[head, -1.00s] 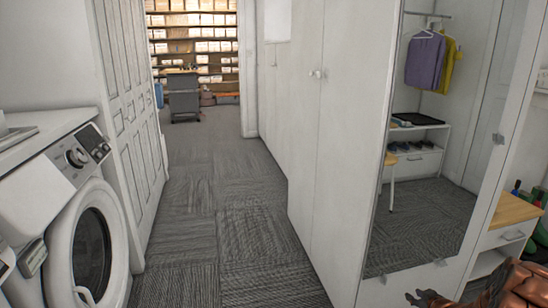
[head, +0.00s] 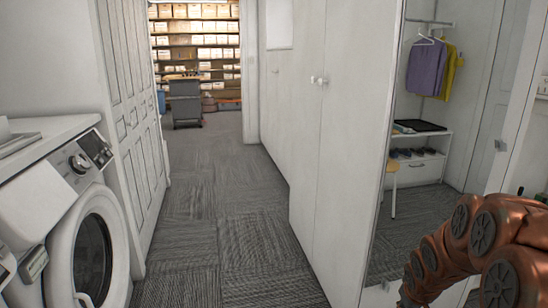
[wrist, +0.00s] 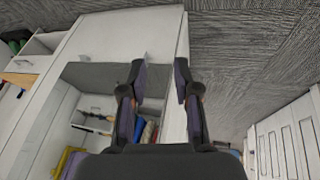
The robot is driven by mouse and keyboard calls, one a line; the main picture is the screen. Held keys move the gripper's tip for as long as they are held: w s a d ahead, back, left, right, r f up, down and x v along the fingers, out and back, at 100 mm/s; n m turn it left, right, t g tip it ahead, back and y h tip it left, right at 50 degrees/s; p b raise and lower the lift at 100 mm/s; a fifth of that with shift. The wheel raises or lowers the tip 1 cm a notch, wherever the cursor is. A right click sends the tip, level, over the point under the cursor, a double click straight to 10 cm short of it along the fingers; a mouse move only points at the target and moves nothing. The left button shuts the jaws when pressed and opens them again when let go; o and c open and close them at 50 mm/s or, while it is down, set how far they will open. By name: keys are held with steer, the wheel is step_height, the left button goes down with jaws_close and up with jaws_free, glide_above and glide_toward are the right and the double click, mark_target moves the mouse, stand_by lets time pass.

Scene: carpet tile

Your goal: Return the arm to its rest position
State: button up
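My copper-coloured arm (head: 470,250) is raised at the lower right of the head view, in front of the mirrored cabinet door. My gripper (wrist: 159,74) shows in the wrist view with its two dark fingers spread apart. Nothing is between the fingers. Behind them are the white cabinet edge and its mirror. The gripper end is out of sight in the head view.
A white washing machine (head: 88,245) stands at the left, with a panelled white door (head: 132,110) beyond it. A tall white cabinet (head: 325,170) with a mirror (head: 415,225) lines the right.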

steer(key=s+a+r+g+y, duration=0.15)
steer(key=s+a+r, duration=0.35)
steer(key=s, duration=0.6)
steer(key=s+a+r+m+g, duration=0.1)
steer(key=s+a+r+g, duration=0.15)
steer(key=s+a, duration=0.7)
steer(key=s+a+r+g+y, duration=0.1)
steer(key=s+a+r+g, duration=0.25)
steer(key=s, duration=1.05)
step_height(320, 180, up, 26)
steer(key=t+p, duration=0.1)
steer(key=p, duration=2.3)
steer(key=shift+f+p, duration=0.25)
steer(key=shift+p, duration=0.15)
steer(key=shift+s+h, duration=0.1)
steer(key=shift+h, duration=0.15)
